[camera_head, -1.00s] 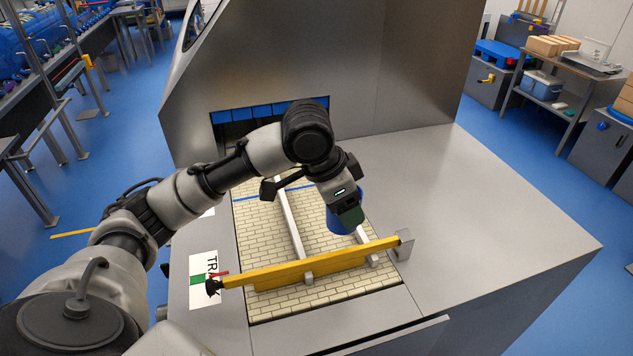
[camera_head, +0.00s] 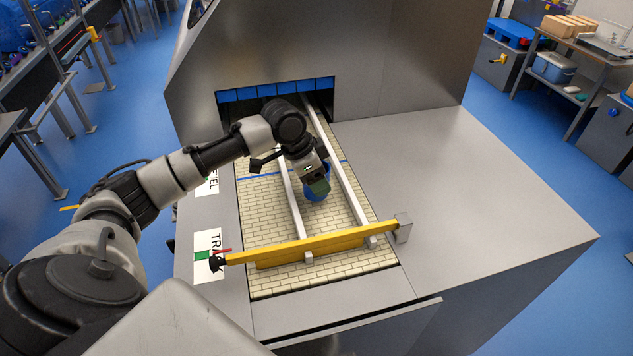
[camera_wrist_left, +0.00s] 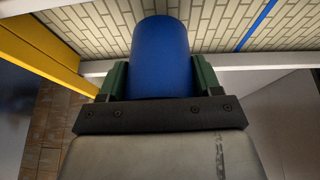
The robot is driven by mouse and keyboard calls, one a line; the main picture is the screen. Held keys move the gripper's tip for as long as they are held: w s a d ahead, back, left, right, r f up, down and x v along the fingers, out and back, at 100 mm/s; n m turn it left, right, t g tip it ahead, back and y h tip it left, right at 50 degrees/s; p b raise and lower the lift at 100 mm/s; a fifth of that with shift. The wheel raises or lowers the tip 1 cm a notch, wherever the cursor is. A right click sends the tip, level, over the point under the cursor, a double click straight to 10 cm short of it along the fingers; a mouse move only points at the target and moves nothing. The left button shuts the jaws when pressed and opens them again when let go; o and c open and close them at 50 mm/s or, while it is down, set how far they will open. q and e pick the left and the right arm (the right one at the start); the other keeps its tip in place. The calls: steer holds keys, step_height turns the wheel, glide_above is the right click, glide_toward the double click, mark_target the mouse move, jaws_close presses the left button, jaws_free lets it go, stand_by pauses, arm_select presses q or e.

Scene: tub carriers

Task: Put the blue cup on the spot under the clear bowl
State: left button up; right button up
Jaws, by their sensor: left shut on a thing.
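The blue cup (camera_head: 314,196) is over the cream brick-patterned belt (camera_head: 268,228), between two pale rails. My left gripper (camera_head: 319,185) is shut on the cup, which is partly hidden behind it in the head view. In the left wrist view the cup (camera_wrist_left: 160,52) sits between the two green fingers. I cannot tell whether its base touches the belt. I see no clear bowl in these frames. My right gripper is not in view.
A yellow bar (camera_head: 315,244) crosses the belt in front. The left rail (camera_head: 290,195) and right rail (camera_head: 345,185) run toward an opening with blue flaps (camera_head: 275,90). A blue line (camera_head: 257,176) crosses the belt. The steel top (camera_head: 470,190) at right is bare.

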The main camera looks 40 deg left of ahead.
arm_select(q)
steer(key=shift+f, duration=1.3)
steer(key=o, duration=0.9)
steer(key=shift+f, duration=0.1)
